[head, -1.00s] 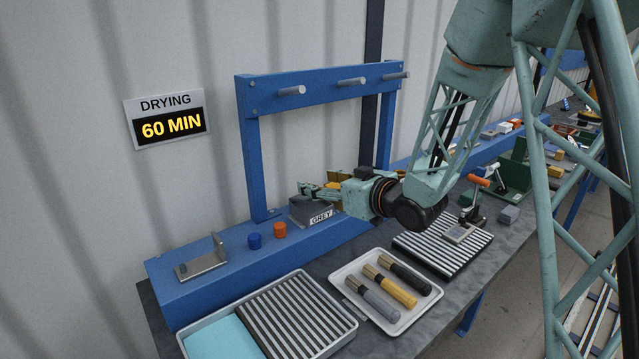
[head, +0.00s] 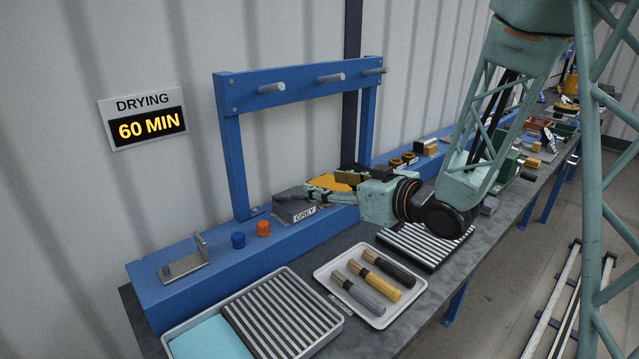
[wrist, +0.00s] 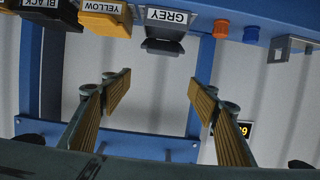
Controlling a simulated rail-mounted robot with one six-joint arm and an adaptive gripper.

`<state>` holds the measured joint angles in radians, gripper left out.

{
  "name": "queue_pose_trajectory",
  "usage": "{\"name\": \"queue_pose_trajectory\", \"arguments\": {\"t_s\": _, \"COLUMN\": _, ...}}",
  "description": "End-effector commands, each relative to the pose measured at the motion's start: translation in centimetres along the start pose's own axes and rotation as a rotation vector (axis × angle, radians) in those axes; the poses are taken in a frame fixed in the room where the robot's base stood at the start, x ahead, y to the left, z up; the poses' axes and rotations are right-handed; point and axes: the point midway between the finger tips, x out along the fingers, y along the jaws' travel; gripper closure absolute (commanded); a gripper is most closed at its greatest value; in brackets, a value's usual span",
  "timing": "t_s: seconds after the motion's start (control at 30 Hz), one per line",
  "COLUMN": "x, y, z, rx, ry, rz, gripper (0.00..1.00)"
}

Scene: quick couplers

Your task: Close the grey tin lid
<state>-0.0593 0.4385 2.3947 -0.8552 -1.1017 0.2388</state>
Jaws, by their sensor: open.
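The grey tin (head: 297,205), labelled GREY, stands on the blue ledge below the blue frame, left of the yellow tin. In the wrist view, which is upside down, the grey tin (wrist: 168,17) is at the top middle. Its dark grey lid (wrist: 163,47) shows beyond the label and looks raised at the back; its exact angle is hard to tell. My gripper (head: 312,192) is over the right part of the tin in the head view, partly covering it. In the wrist view my gripper (wrist: 160,80) has its two fingers wide apart with nothing between them.
The yellow tin (wrist: 105,18) and black tin (wrist: 52,12) stand beside the grey one. A blue cap (head: 238,240) and an orange cap (head: 263,228) sit on its other side. The blue frame (head: 228,150) with pegs rises behind. A brush tray (head: 327,276) lies in front.

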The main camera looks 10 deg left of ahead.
Motion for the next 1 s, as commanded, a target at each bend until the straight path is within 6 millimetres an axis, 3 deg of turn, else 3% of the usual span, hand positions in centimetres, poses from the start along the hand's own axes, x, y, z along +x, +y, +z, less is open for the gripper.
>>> {"name": "queue_pose_trajectory", "arguments": {"t_s": 0.53, "x": -1.0, "y": -0.1, "z": 0.0, "rx": 0.000, "ry": 0.000, "rz": 0.000, "gripper": 0.46}}
{"name": "queue_pose_trajectory", "arguments": {"t_s": 0.77, "x": -0.9, "y": 0.8, "z": -0.1, "rx": -0.012, "ry": -0.014, "rz": 0.020, "gripper": 0.67}}
{"name": "queue_pose_trajectory", "arguments": {"t_s": 1.0, "x": -0.2, "y": 5.0, "z": -0.6, "rx": -0.069, "ry": -0.087, "rz": 0.121, "gripper": 0.89}}
